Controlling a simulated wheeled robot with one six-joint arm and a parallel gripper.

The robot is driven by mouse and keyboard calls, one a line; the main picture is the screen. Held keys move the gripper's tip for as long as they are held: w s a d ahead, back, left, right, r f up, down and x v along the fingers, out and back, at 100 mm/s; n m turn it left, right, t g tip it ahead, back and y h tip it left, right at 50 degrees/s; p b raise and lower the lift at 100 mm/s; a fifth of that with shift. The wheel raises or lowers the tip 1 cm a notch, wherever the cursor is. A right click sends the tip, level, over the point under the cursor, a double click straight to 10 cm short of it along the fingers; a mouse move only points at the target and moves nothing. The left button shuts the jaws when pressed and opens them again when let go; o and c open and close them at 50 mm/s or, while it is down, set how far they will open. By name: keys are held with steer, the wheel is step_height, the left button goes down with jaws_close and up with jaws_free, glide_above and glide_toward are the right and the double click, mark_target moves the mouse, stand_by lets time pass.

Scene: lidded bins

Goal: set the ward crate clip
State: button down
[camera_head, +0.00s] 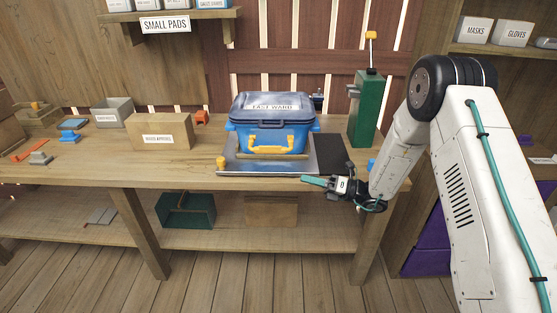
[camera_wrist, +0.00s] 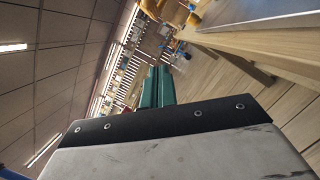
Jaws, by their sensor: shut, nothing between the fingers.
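The ward crate (camera_head: 270,126) is a blue box with a dark blue lid and a white label reading "EAST WARD". It stands upright on a grey metal plate (camera_head: 225,160) on the wooden bench, with its lid down. A yellow clip (camera_head: 271,149) sits on its front face; I cannot tell whether it is fastened. My gripper (camera_head: 308,181) is shut and empty, in front of the bench's front edge, below and right of the crate and apart from it. Its green fingers also show in the wrist view (camera_wrist: 156,88), pointing away from the crate.
A green post (camera_head: 364,108) stands right of the crate beside a black mat (camera_head: 336,147). A cardboard box (camera_head: 160,133) and a grey bin (camera_head: 113,112) stand to the left. A lower shelf holds a green bin (camera_head: 187,211).

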steer(key=w+a+r, duration=0.4)
steer(key=w+a, duration=0.1)
steer(key=a, duration=0.4)
steer(key=shift+a+r, duration=0.15)
steer(key=shift+a, duration=0.15)
steer(key=shift+w+d+r, duration=0.1)
